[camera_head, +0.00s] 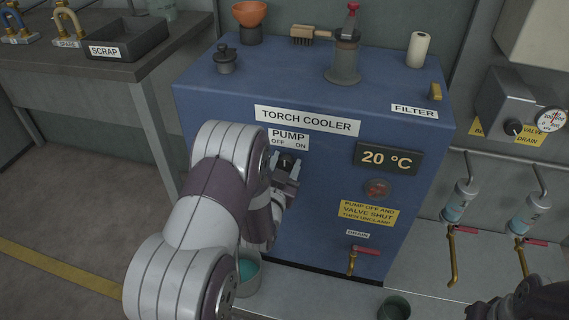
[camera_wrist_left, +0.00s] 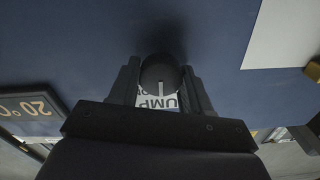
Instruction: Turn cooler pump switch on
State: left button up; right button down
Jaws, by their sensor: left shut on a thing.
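The blue torch cooler (camera_head: 325,190) stands in the middle of the head view. Its pump switch (camera_head: 289,161) is a round black knob under the PUMP label (camera_head: 289,139), which reads OFF at left and ON at right. My left gripper (camera_head: 285,177) is at the switch. In the left wrist view the knob (camera_wrist_left: 160,70) sits between the two fingers, and my gripper is shut on it. The knob's white mark points towards the label; I cannot tell whether it lines up with OFF or ON. My right arm's dark end (camera_head: 530,300) shows at the lower right, its fingers unclear.
A display (camera_head: 388,159) reads 20 °C. A scrap tray (camera_head: 125,40) is on the left bench.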

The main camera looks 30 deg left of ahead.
pick_arm(q)
jog(key=m, duration=0.6)
jog(key=shift+d, duration=0.1)
jog(key=shift+m, duration=0.4)
dwell(0.3)
jog(key=o, duration=1)
